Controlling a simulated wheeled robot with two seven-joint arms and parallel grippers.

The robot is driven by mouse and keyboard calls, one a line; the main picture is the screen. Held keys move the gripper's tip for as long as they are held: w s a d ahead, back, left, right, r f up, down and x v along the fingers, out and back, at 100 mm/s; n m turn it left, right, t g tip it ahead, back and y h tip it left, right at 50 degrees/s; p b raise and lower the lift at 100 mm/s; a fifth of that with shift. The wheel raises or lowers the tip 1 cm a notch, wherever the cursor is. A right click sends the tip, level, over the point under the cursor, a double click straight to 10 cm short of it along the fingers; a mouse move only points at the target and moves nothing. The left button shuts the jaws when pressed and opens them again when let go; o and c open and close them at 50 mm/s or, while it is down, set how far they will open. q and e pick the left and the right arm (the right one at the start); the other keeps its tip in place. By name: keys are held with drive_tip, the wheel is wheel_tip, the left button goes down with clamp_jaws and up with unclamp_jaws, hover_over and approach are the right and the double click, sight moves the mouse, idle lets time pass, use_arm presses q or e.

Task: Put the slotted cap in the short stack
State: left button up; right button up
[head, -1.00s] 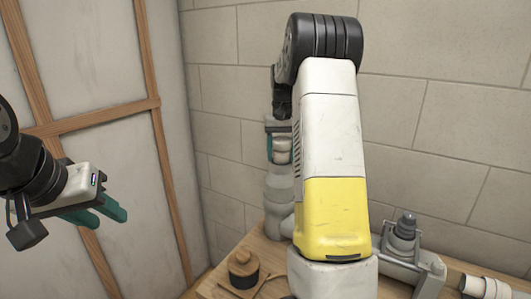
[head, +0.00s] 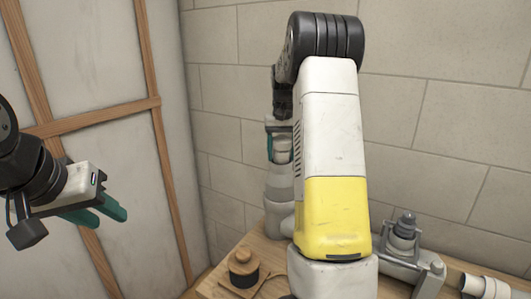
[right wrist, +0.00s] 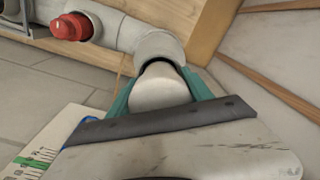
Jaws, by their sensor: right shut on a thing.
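My right gripper (head: 279,142) is shut on a pale grey cap (head: 281,147), which also shows between the teal fingers in the right wrist view (right wrist: 160,88). The cap is at the top of an upright grey pipe stack (head: 279,185) by the back wall, seen beyond the cap in the wrist view (right wrist: 160,45). I cannot tell how far the cap is seated. The cap's slot is not visible. My right arm hides part of the stack in the head view. My left gripper (head: 99,213) is open and empty at the left, away from the bench.
A grey fitting with a dark top (head: 405,225) stands right of my right arm. A white pipe (head: 482,286) lies at the right edge. A round wooden-topped object (head: 243,268) sits at the bench front. A red knob (right wrist: 70,27) is on piping in the wrist view.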

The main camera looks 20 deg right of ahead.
sight(281, 138)
drive_tip(key=shift+s+f, duration=0.25)
drive_tip(key=shift+f, duration=1)
drive_tip(key=o, duration=1.6)
drive_tip(key=shift+c, duration=0.2)
drive_tip(key=shift+r, duration=0.15)
wheel_tip(281, 138, up, 9)
drive_tip(key=shift+w+r, duration=0.1)
drive_tip(key=shift+w, duration=0.05)
drive_tip(key=shift+a+r, duration=0.15)
drive_tip(key=shift+r, duration=0.25)
